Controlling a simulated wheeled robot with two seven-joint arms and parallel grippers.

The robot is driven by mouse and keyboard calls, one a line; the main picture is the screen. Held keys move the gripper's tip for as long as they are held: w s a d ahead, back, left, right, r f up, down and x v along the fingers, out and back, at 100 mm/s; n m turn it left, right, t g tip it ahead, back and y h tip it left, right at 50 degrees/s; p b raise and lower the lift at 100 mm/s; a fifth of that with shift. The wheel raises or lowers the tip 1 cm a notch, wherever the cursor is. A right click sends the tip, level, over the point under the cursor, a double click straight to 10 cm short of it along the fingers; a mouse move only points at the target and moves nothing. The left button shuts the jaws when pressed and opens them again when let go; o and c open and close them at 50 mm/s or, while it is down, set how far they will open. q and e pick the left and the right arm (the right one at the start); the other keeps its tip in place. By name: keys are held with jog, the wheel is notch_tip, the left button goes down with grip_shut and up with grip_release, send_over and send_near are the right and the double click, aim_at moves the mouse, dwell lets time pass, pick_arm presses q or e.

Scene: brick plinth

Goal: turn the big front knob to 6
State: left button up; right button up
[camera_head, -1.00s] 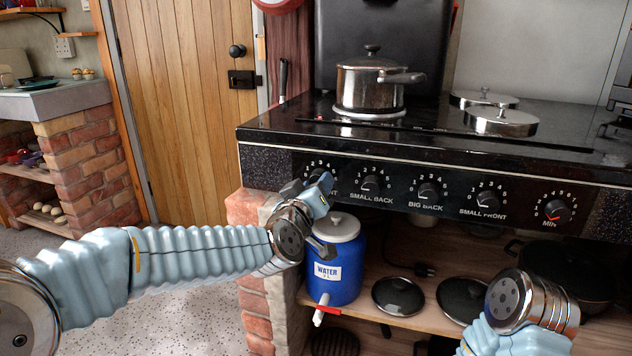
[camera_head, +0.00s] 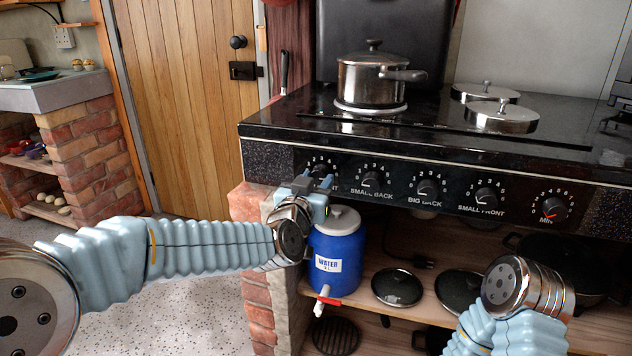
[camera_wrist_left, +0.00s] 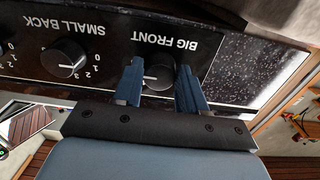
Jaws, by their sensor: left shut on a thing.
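The big front knob (camera_wrist_left: 158,72) is a dark round knob on the black panel, under the label BIG FRONT, upside down in the left wrist view. My left gripper (camera_wrist_left: 160,85) is shut on it, with one blue finger on each side. In the head view the left gripper (camera_head: 315,184) is at the left end of the knob row and covers much of this knob (camera_head: 319,170) and its label. The knob's setting cannot be read. My right arm shows at the lower right of the head view, but its gripper fingers do not.
The small back knob (camera_head: 371,180) is just right of the gripped one, with more knobs beyond. A pot (camera_head: 372,80) stands on the hob above. A blue water container (camera_head: 338,262) stands close below my left gripper. Lids (camera_head: 397,288) lie on the shelf.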

pick_arm(q)
jog(key=shift+f, duration=0.15)
jog(key=o, duration=1)
jog(key=v, duration=1.3)
jog(key=shift+s+a+b, duration=0.1)
jog(key=shift+s+b, duration=0.2)
jog(key=shift+s, duration=0.05)
